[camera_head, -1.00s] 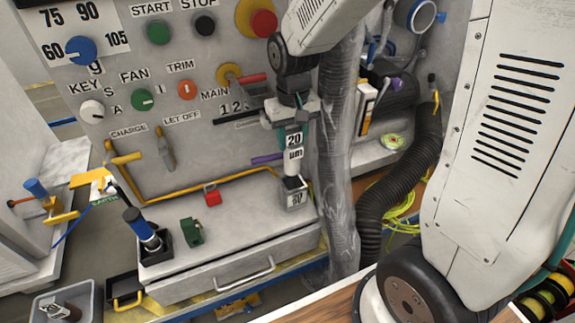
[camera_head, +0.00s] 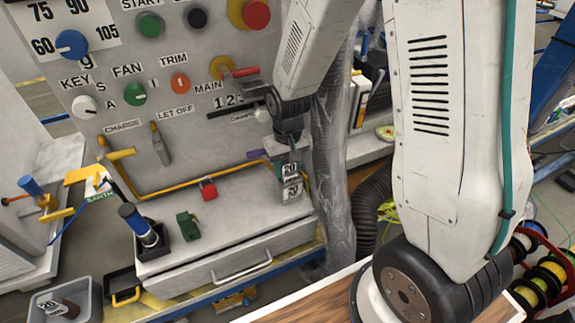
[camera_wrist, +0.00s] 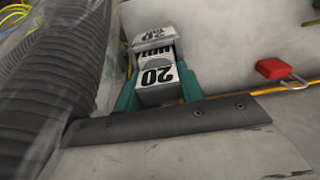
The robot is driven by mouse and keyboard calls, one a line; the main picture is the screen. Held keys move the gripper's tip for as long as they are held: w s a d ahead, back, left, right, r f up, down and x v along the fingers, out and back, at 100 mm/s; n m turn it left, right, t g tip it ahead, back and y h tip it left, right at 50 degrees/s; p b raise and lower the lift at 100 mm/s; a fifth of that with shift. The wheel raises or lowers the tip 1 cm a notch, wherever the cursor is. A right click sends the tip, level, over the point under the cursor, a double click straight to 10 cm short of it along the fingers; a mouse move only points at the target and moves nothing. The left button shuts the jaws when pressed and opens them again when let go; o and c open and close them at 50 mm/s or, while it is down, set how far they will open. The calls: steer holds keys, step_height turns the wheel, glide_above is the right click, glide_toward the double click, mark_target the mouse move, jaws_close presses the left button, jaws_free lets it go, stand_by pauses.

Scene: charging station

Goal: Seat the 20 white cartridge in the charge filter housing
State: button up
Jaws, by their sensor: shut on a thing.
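The white cartridge (camera_head: 290,168), marked 20 in black, is upright in my gripper. My gripper (camera_head: 289,160) points down with its teal fingers shut on the cartridge's upper part. Directly below is a small grey housing with a number label (camera_head: 292,190), on the right end of the bench top. The cartridge's lower part appears to be at or inside the housing; its depth is hard to tell. In the wrist view the cartridge (camera_wrist: 157,77) lies between the teal fingers, with the housing (camera_wrist: 152,36) just beyond, roughly in line. The housing's mouth is mostly hidden.
A red padlock (camera_head: 208,190), a green block (camera_head: 188,226) and a blue-handled tool in a black holder (camera_head: 140,225) stand to the left. A yellow pipe (camera_head: 190,187) runs along the panel. A wrapped hose (camera_head: 334,150) stands close on the right. A grey bin (camera_head: 85,290) holds another cartridge.

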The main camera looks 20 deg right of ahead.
steer(key=o, duration=1)
steer(key=shift+f, duration=0.15)
step_height(320, 180, up, 12)
steer(key=shift+r, duration=0.2)
